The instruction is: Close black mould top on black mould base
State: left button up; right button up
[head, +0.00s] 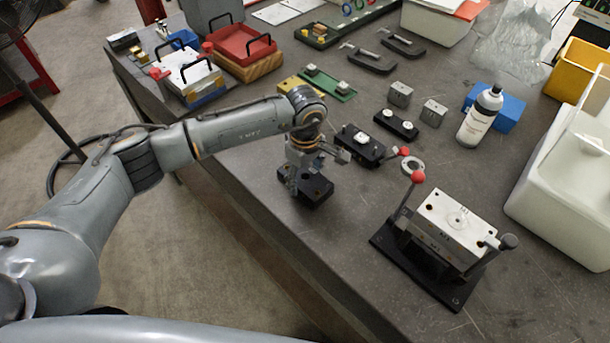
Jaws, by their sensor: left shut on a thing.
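My left gripper (306,172) comes in from the left and points down near the table's front edge. It is shut on a dark block with holes, which looks like the black mould top (318,192); the fingers and wrist hide part of it. The block is low, at or just above the table; I cannot tell whether it touches. A black block with silver parts on it, which looks like the black mould base (372,153), sits on the table just right of and behind the gripper, apart from the held block. My right gripper is not in view.
A clamp fixture (450,228) with red-knobbed lever stands at right front. A white bin (565,190) stands right. Bare table lies between gripper and fixture.

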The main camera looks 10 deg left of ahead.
aim_at(305, 180)
pick_arm(q)
jog(key=shift+r+p, duration=0.3)
jog(key=shift+r, duration=1.25)
